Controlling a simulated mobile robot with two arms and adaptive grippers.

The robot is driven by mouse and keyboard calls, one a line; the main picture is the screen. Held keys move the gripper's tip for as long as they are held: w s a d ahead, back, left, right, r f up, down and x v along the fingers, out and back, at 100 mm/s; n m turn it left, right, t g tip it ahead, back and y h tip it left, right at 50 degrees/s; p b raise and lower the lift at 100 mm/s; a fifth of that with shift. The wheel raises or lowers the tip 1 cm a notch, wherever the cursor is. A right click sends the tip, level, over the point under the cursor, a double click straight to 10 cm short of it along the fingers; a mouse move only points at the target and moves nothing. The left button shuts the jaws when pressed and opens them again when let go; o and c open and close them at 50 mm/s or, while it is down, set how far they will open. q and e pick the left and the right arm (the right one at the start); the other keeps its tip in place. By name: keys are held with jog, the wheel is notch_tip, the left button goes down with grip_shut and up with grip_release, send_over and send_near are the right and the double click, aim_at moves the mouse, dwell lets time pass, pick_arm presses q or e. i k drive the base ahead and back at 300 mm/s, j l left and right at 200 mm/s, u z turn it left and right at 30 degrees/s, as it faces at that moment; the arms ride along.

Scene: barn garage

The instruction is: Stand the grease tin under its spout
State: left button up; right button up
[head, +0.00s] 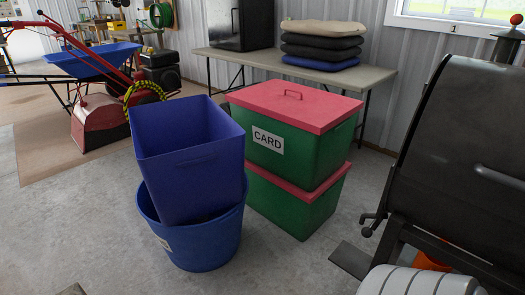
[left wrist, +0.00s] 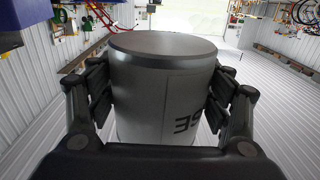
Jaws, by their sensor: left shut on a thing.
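My left gripper (left wrist: 160,100) is shut on a grey tin (left wrist: 150,100) with a darker flat end, one finger pad on each side. Part of its dark lettering shows, upside down in the left wrist view. At right in the head view stands a large dark barrel-shaped cooker (head: 450,150). A short dark bent fitting (head: 368,225), which looks like the spout, sticks out at its lower left. A dark flat plate (head: 350,259) lies low beneath it.
Green bins with red lids (head: 290,108), the upper marked CARD, stand stacked left of the cooker. A blue square bin (head: 190,160) sits in a round blue tub (head: 200,250). An orange object (head: 430,262) shows under the cooker. Floor in front of the bins is clear.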

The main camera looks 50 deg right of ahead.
aim_at(350, 258)
jog(key=i+j+z, duration=0.15)
jog(key=z, duration=0.3)
jog(key=i+j+z, duration=0.1)
jog(key=j+z, duration=0.3)
jog(key=z, duration=1.85)
